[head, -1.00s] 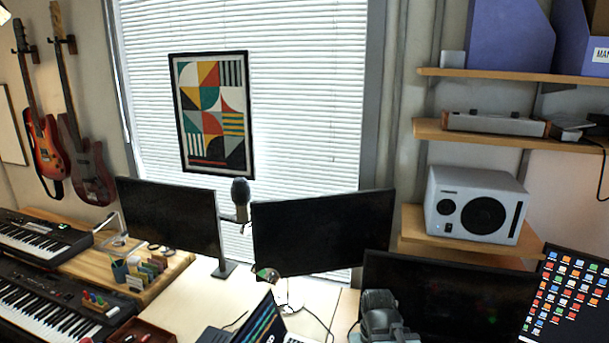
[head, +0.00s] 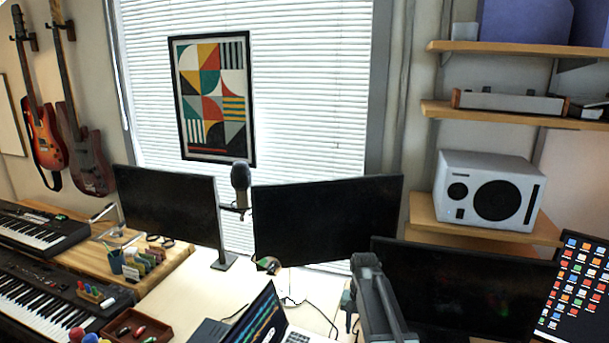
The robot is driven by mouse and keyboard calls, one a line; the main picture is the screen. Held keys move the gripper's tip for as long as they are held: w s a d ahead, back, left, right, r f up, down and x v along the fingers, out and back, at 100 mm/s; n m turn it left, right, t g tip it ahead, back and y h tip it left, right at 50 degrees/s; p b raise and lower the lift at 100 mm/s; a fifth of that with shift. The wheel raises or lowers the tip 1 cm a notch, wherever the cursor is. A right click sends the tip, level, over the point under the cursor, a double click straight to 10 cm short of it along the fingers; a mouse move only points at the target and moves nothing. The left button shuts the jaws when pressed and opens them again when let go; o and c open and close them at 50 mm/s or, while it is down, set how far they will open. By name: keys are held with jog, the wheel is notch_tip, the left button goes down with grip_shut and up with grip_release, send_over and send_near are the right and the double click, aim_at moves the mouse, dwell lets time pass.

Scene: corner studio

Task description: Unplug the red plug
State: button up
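I cannot make out a red plug or a socket in the head view. My grey arm (head: 383,305) rises from the bottom edge, right of centre, in front of the desk and monitors. A small dark part hangs at its left side. I cannot tell my gripper's fingers apart there, or whether they hold anything. Thin dark cables run over the desk behind the laptop (head: 262,318), close to the left of my arm.
Three dark monitors (head: 328,218) stand on the desk, with a microphone (head: 240,185) between two. A lit icon screen (head: 578,285) is at right. Keyboards (head: 55,290) and a brown tray (head: 135,328) with red items are at left. A white speaker (head: 488,190) sits on a shelf.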

aim_at(356, 342)
dwell(0.3)
notch_tip(356, 342, down, 9)
jog(key=b, duration=0.9)
jog(key=shift+s, duration=0.1)
dwell(0.4)
grip_shut()
dwell(1.2)
jog(key=shift+r+p, duration=0.2)
jog(key=shift+p, duration=0.1)
